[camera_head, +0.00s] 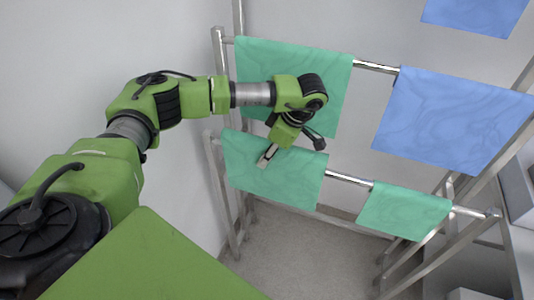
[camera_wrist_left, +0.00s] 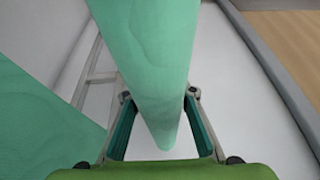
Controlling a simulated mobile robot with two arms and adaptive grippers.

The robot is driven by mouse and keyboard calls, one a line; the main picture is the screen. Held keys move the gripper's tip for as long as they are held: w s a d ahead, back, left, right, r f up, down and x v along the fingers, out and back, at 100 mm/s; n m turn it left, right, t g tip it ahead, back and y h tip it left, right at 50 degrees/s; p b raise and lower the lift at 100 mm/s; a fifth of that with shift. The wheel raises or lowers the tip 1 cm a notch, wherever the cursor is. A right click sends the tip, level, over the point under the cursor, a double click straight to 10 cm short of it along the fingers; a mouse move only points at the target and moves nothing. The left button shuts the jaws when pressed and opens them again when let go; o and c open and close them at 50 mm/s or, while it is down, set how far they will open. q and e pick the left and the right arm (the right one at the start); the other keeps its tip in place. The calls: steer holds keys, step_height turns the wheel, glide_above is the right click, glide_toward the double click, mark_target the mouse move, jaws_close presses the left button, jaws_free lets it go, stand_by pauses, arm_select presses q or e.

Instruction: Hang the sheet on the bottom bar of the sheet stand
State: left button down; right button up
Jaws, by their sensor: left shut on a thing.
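The sheet stand (camera_head: 219,78) has an upper bar and a bottom bar (camera_head: 350,180), both carrying cloths. A green sheet (camera_head: 290,185) lies over the left part of the bottom bar, its top edge along the bar. My left gripper (camera_head: 267,156) reaches down to this sheet near its upper middle and is shut on it. In the left wrist view, a green sheet (camera_wrist_left: 150,60) runs from the top down between the fingers of my left gripper (camera_wrist_left: 160,125). My right gripper does not show.
A larger green sheet (camera_head: 290,65) hangs on the upper bar behind my left wrist. A smaller green sheet (camera_head: 403,213) hangs on the bottom bar's right part. Blue sheets (camera_head: 450,120) hang at upper right. The floor (camera_head: 290,250) below is clear; walls stand close behind.

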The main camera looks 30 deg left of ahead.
arm_select(q)
steer(key=shift+f+b, duration=1.35)
steer(key=shift+f, duration=0.7)
steer(key=c, duration=1.6)
jaws_free()
